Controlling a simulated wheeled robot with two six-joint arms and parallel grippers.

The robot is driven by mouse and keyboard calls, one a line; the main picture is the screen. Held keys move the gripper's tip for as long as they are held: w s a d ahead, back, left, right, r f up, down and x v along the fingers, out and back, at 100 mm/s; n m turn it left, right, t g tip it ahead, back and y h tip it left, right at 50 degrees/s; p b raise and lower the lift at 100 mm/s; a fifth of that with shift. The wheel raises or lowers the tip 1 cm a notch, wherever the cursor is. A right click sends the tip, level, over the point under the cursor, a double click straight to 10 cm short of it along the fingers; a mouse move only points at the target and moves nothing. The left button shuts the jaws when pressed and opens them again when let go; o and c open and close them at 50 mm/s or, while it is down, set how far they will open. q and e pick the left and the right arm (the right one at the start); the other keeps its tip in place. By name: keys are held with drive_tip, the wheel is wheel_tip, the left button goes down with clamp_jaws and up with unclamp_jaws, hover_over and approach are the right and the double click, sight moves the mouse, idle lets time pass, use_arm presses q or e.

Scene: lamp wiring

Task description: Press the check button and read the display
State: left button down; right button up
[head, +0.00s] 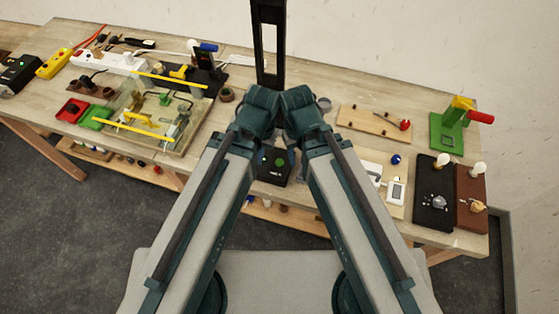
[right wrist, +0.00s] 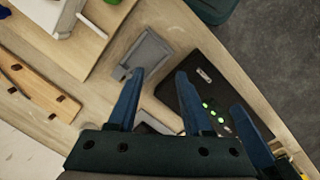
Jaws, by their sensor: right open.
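A black box (head: 273,176) with a round green spot (head: 281,162) and a small pale label stands at the table's front edge, between my forearms. The right wrist view also shows the black box (right wrist: 185,88), with several small green lit spots (right wrist: 211,111) and a small grey label. I cannot tell which spot is the check button, and no reading is legible. My right gripper (right wrist: 160,73) is open and empty, its fingers pointing towards the box. A third blue finger beside it may belong to my left gripper (right wrist: 236,108). In the head view my forearms hide both grippers' fingertips.
A grey square tray (right wrist: 146,62) lies beside the box. A glass-like case (head: 152,110) is left; a wooden strip (head: 374,122), a white meter (head: 396,190) and black and brown bulb boards (head: 433,210) are right. Another black box (head: 16,75) with green lights stands far left.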

clamp_jaws()
idle(1.6)
